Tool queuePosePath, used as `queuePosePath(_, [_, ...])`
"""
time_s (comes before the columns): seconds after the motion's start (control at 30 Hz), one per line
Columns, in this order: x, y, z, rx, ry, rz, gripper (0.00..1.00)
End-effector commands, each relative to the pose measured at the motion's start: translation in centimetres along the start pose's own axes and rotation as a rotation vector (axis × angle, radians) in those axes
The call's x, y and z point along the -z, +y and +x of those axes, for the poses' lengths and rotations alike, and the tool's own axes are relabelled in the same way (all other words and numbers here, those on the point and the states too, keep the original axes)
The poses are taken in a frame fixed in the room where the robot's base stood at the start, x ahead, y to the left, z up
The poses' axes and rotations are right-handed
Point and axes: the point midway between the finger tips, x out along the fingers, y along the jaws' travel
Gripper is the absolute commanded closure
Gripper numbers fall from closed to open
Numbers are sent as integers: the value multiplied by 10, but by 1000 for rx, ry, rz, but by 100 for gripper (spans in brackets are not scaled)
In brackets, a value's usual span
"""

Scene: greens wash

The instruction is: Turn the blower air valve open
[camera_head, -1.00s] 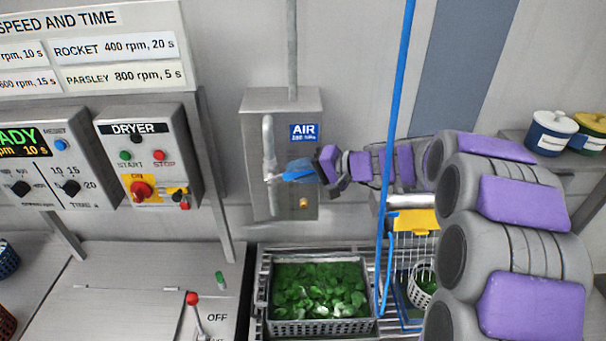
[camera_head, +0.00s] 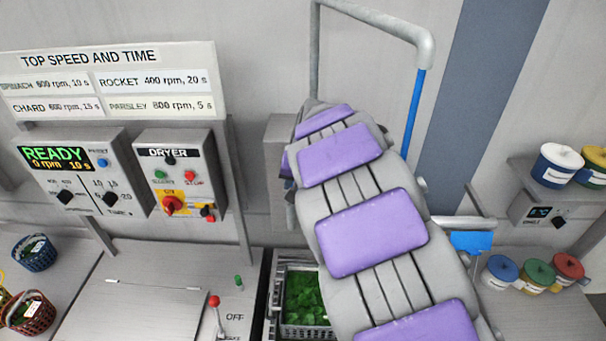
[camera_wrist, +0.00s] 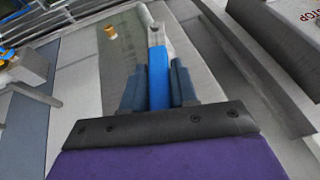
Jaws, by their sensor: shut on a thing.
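The air valve's blue lever (camera_wrist: 158,70) shows in the wrist view, running away from me to a grey metal end. My gripper (camera_wrist: 158,88) is shut on it, one dark finger on each side. The grey air panel (camera_head: 279,150) shows only as a left edge in the head view. My purple-and-grey arm hides the rest of it, with the AIR sign, the lever and my gripper. In the wrist view the panel face carries a small brass fitting (camera_wrist: 110,31). I cannot tell the lever's angle to its pipe.
The dryer box (camera_head: 180,175) and a READY display (camera_head: 55,157) are left of the air panel. A crate of greens (camera_head: 303,305) sits below my arm.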

Motion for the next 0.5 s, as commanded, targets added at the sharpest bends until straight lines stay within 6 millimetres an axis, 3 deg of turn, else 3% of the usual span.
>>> queuePosePath(0.5, [-3,-14,4,-182,-9,-74,100])
